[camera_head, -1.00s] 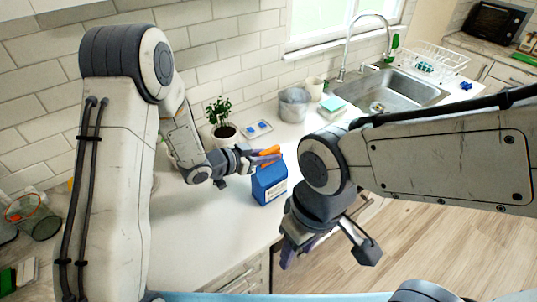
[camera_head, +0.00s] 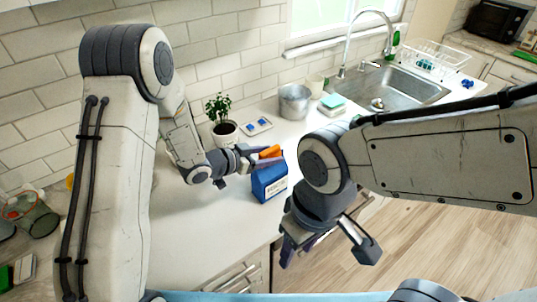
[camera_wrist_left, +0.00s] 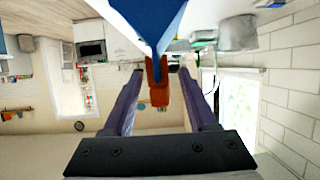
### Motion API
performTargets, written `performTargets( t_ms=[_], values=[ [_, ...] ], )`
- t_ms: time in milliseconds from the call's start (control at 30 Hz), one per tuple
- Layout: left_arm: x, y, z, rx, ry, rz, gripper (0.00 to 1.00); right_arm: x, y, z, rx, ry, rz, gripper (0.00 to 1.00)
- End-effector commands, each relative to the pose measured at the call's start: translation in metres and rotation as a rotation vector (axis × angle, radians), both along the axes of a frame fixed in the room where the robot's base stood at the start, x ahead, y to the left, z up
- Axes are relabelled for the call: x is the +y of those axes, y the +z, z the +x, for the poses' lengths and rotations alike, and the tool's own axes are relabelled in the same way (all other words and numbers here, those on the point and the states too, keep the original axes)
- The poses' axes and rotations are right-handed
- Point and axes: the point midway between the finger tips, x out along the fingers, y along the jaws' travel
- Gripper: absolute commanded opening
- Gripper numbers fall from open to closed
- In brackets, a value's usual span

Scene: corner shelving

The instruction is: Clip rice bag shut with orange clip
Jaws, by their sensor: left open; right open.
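The blue rice bag (camera_head: 270,183) stands upright on the white counter, with a pale label on its front. The orange clip (camera_head: 270,152) is at the bag's top edge. In the left wrist view the bag (camera_wrist_left: 150,22) hangs from the top of the picture, and the clip (camera_wrist_left: 157,85) meets its narrow edge. My left gripper (camera_head: 268,160) is at the bag's top, its fingers open on either side of the clip, with gaps visible in the wrist view. My right gripper (camera_head: 326,250) is open and empty, lower and in front of the counter edge.
A potted plant (camera_head: 224,130) and a small tray with blue items (camera_head: 257,125) stand behind the bag. A metal pot (camera_head: 294,102) and sponges (camera_head: 332,103) are near the sink (camera_head: 390,90). Jars (camera_head: 38,220) stand at far left. The front counter (camera_head: 200,240) is clear.

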Motion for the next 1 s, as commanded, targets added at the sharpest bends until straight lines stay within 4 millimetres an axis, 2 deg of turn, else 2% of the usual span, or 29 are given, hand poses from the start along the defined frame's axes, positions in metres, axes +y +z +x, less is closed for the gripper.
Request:
performTargets(
  t_ms=[167, 400, 533, 700, 1000],
  values=[
    [0.017, 0.007, -0.011, -0.002, 0.005, -0.001, 0.58, 0.000, -0.008, 0.000, 0.000, 0.001, 0.000, 0.50],
    [0.053, 0.025, -0.038, -0.002, 0.007, 0.000, 0.58, 0.000, -0.018, 0.000, 0.000, 0.001, 0.000, 0.50],
    [0.067, 0.034, -0.049, -0.002, 0.006, 0.001, 0.58, 0.000, -0.020, 0.000, 0.000, 0.001, 0.000, 0.50],
    [0.075, 0.039, -0.057, 0.000, 0.001, -0.001, 0.58, 0.000, -0.021, 0.000, 0.000, 0.002, 0.000, 0.50],
    [0.076, 0.040, -0.058, 0.001, 0.000, -0.001, 0.58, 0.000, -0.021, 0.000, 0.000, 0.001, 0.000, 0.50]
  ],
)
